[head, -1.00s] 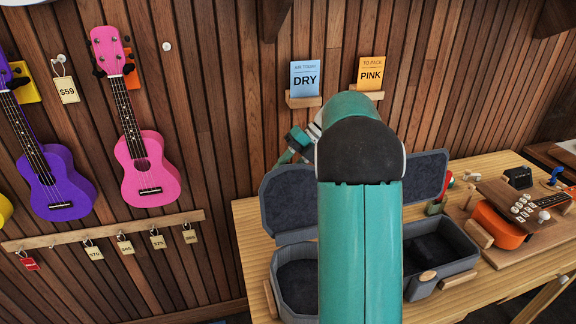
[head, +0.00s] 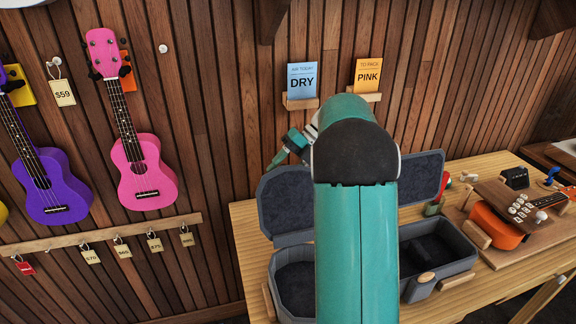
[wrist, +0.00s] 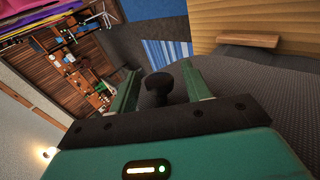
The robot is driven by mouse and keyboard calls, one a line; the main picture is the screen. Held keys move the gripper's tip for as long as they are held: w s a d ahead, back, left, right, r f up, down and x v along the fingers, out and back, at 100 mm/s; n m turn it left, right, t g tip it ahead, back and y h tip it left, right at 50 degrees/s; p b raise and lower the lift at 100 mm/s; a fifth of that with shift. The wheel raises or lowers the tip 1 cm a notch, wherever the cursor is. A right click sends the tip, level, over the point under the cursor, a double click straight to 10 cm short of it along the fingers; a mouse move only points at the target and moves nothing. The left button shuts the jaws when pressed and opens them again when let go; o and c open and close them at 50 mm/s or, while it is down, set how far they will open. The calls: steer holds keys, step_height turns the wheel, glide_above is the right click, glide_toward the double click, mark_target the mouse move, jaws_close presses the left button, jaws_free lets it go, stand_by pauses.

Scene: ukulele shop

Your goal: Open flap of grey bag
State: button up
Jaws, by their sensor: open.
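The grey bag (head: 455,268) lies on the wooden bench, a long case with a rounded left part and a boxy right part. Its flap (head: 286,205) stands raised along the back edge, and its right end shows beside my arm. My arm hides the middle of bag and flap. My gripper (wrist: 162,82) is open in the wrist view, beside a dark grey woven surface (wrist: 255,95). A dark rounded knob (wrist: 158,88) shows between the fingers; I cannot tell whether they touch it. In the head view, part of my gripper shows above the flap's left part.
An orange ukulele (head: 497,226) lies on a wooden stand at the right of the bench (head: 520,265). Cards reading DRY (head: 302,80) and PINK (head: 367,75) stand on small wall ledges. Pink (head: 146,180) and purple (head: 55,190) ukuleles hang at left.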

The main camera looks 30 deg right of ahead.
steer(key=v, duration=1.3)
steer(key=shift+d+r, duration=0.2)
steer(key=shift+d, duration=0.1)
steer(key=s+a+r+n+h, duration=0.15)
steer(key=s+a+n, duration=0.25)
steer(key=a+n, duration=0.45)
steer(key=s+a+r+n+h, duration=0.1)
steer(key=s+a+n+h, duration=0.25)
steer(key=a+n, duration=0.55)
steer(key=s+a+f+n+t+h, duration=0.2)
steer(key=s+a+f+n, duration=0.2)
steer(key=n, duration=0.7)
steer(key=s+a+f+n+t+h, duration=0.1)
steer(key=s+a+f+n, duration=0.4)
steer(key=s+a+n, duration=0.4)
steer(key=s+n, duration=0.2)
steer(key=shift+s+f+t+h, duration=0.25)
steer(key=shift+s+t+h, duration=0.1)
steer(key=shift+t+h, duration=0.05)
